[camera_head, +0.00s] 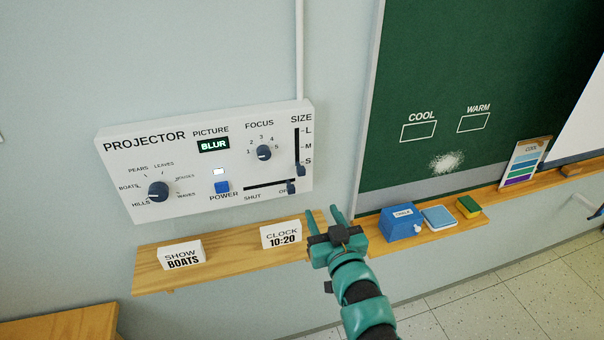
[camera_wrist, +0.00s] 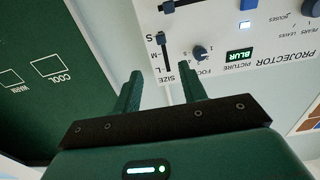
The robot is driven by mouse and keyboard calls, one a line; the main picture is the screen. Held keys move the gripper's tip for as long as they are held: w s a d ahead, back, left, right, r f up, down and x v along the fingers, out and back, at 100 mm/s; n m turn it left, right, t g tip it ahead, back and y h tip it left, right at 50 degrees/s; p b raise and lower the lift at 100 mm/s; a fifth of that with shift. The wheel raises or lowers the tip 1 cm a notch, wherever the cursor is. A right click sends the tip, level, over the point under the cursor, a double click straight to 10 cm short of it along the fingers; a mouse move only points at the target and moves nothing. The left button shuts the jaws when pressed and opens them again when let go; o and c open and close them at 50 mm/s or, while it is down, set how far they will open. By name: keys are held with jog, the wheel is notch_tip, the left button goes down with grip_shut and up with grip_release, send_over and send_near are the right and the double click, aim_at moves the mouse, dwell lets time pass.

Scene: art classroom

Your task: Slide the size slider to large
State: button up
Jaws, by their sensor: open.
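The white projector panel (camera_head: 225,205) is fixed to the wall. Its vertical size slider (camera_head: 298,138) is at the right edge, marked L at the top, M in the middle and S at the bottom. The dark slider knob (camera_head: 300,170) is at the S end. My gripper (camera_head: 325,214) is open and empty, below and to the right of the panel, apart from it. In the wrist view the panel is upside down, and the size knob (camera_wrist: 160,39) shows beyond and between my two fingertips (camera_wrist: 161,68).
The panel also bears a picture knob (camera_head: 158,191), a focus knob (camera_head: 264,152), a blue power button (camera_head: 222,187) and a shutter slider knob (camera_head: 291,187). Its display (camera_head: 213,144) reads BLUR. A wooden shelf (camera_head: 215,262) with two signs juts out below. The chalkboard ledge (camera_head: 440,228) holds a blue chalk box (camera_head: 399,225).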

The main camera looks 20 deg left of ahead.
aim_at(302, 173)
jog(key=b+x, duration=0.1)
jog(key=b, duration=0.3)
jog(key=b+x, duration=0.1)
jog(key=b, duration=0.3)
jog(key=shift+a+f, duration=0.1)
jog(key=shift+f, duration=0.15)
jog(key=shift+a+b, duration=0.1)
jog(key=shift+b, duration=0.75)
jog(key=x, duration=0.4)
jog(key=p+x, duration=0.1)
jog(key=x, duration=0.3)
jog(key=r+p+x, duration=0.1)
jog(key=x, duration=0.4)
jog(key=shift+w+a+f, duration=0.2)
jog(key=shift+w+a, duration=0.25)
jog(key=shift+w, duration=0.25)
grip_shut()
